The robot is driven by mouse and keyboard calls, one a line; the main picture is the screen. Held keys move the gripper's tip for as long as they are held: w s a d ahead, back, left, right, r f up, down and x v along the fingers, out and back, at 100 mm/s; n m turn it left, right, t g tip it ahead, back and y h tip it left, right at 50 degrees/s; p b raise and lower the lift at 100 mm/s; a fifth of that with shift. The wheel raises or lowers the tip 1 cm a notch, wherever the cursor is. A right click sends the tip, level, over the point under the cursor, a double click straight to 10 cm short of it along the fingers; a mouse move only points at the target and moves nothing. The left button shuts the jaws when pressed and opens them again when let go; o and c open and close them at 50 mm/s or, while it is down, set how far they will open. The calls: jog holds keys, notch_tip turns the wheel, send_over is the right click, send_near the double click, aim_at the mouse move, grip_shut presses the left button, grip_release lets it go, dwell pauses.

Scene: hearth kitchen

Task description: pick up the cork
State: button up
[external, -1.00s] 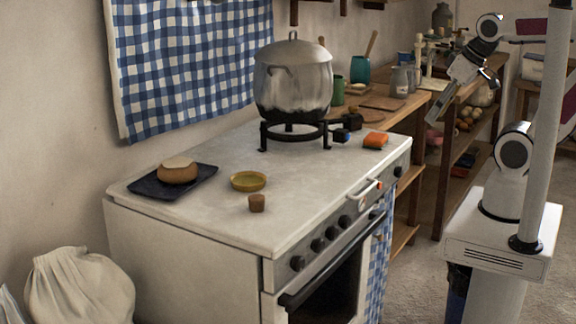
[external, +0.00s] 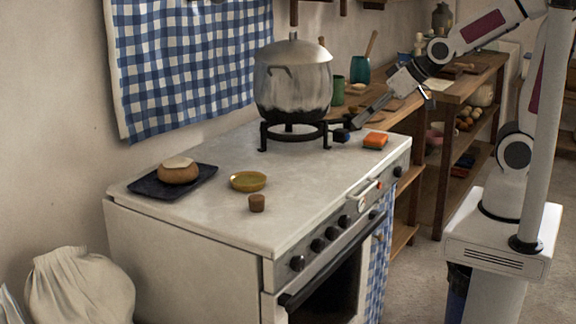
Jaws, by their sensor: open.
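The cork (external: 257,203) is a small brown upright cylinder on the white stove top, near its front edge. It stands just in front of a shallow yellow dish (external: 248,181), apart from it. My gripper (external: 386,102) is open, to the right of the big pot and above the stove's far right end. It is well away from the cork, up and to the right. Nothing is seen between its fingers, though its small size in the view hides detail.
A large metal pot (external: 293,80) stands on a black trivet at the back of the stove. An orange sponge (external: 375,140) and small dark blocks lie near it. A dark tray (external: 173,184) holds a round brown item at left.

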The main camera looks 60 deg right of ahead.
aim_at(266, 211)
jog(key=w+a+f+t+y, duration=0.1)
jog(key=w+a+f, duration=0.3)
jog(key=a, duration=0.1)
jog(key=w+a+f+n+t+y, duration=0.1)
jog(key=w+a+f+t, duration=0.1)
jog(key=w+a+f, duration=0.2)
jog(key=w+a+f+t+y, duration=0.1)
jog(key=w+a+f+t, duration=0.1)
jog(key=w+a+f, duration=0.2)
jog(key=shift+w+a+f+n, duration=0.15)
jog(key=shift+w+a, duration=0.05)
jog(key=shift+a, duration=0.5)
jog(key=shift+w+a+f+n, duration=0.1)
jog(key=shift+w+a+n, duration=0.1)
jog(key=shift+a, duration=0.45)
jog(key=shift+n+t+y, duration=0.55)
jog(key=shift+t+y, duration=0.15)
jog(key=shift+t, duration=0.2)
jog(key=s+a+f, duration=0.1)
jog(key=a+f, duration=0.1)
jog(key=s+a+f, duration=0.1)
jog(key=f, duration=0.1)
jog(key=shift+s+a, duration=0.2)
jog(key=shift+a, duration=0.15)
jog(key=shift+s+a+f+n+t+y, duration=0.3)
jog(key=shift+s+a+f+t, duration=0.15)
jog(key=shift+s, duration=0.3)
jog(key=shift+w, duration=0.1)
jog(key=shift+x, duration=1.2)
jog(key=shift+w+a+f, duration=0.1)
